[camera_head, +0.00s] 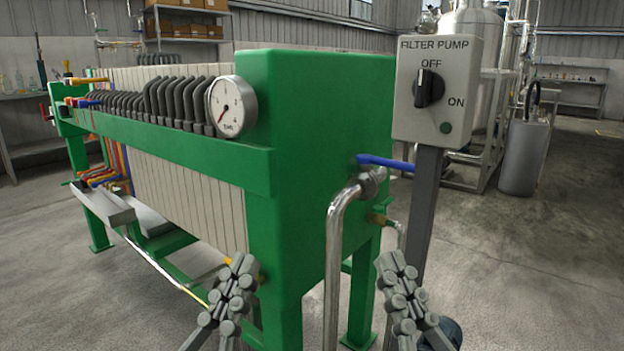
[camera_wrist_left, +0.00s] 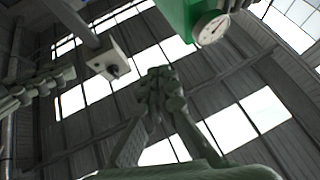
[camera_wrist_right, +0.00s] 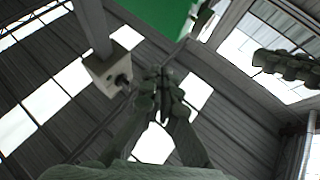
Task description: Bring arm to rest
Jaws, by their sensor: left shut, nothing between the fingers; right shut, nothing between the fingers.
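My left gripper (camera_head: 240,268) is low in the head view, in front of the green filter press's near end. It points upward, and its fingers are shut with nothing between them; they also show in the left wrist view (camera_wrist_left: 160,78). My right gripper (camera_head: 388,266) is low and right of it, in front of the post of the switch box. It also points up, shut and empty, and shows in the right wrist view (camera_wrist_right: 163,78). Both grippers look clear of the press and the post, though the exact gap is hard to judge.
The green filter press (camera_head: 320,120) with a pressure gauge (camera_head: 232,106) fills the middle. The filter pump box (camera_head: 436,90) has its knob at OFF. A blue-handled valve (camera_head: 385,162) and a steel pipe (camera_head: 335,240) lie between. Grey floor (camera_head: 530,260) is open at right.

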